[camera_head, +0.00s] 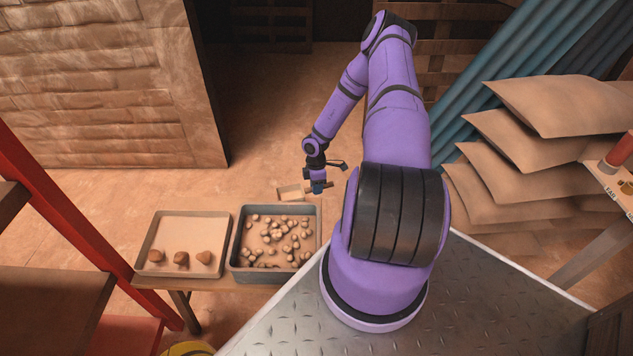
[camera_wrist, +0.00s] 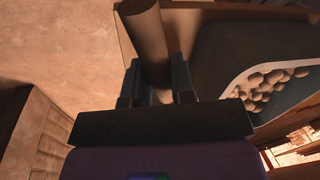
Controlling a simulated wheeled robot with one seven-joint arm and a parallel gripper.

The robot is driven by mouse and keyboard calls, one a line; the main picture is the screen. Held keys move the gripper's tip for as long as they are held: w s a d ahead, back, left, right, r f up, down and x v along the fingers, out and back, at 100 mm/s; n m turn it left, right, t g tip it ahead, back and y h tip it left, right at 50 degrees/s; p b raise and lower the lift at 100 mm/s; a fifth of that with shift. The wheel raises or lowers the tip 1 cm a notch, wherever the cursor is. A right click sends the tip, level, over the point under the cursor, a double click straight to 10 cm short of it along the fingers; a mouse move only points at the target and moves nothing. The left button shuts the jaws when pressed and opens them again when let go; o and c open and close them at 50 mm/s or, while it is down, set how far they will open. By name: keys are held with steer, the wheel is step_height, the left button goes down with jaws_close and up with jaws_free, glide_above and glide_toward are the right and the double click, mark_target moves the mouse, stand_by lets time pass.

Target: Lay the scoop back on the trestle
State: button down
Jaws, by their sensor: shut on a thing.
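My gripper (camera_head: 318,187) is shut on the brown rod-like handle of the scoop (camera_wrist: 149,35). In the head view the scoop's pale tan body (camera_head: 289,192) shows just left of the jaws, above and behind the grey tray. Whether the scoop touches anything below cannot be told. The wooden trestle (camera_head: 222,284) stands at the lower left, mostly hidden under two trays. In the wrist view the handle runs up and away between the two dark fingers.
The grey tray (camera_head: 235,252) on the trestle holds many small brown lumps. A tan tray (camera_head: 165,222) beside it holds 3 larger lumps. Stacked sacks (camera_head: 497,165) and blue pipes (camera_head: 520,60) stand at the right. Open floor (camera_head: 250,150) lies behind the trestle.

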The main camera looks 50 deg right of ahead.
steer(key=shift+f, duration=3.2)
steer(key=c, duration=0.9)
jaws_free()
steer(key=shift+r, duration=0.1)
steer(key=r, duration=0.4)
steer(key=w+d+r, duration=0.1)
steer(key=r, duration=0.2)
steer(key=shift+r, duration=0.1)
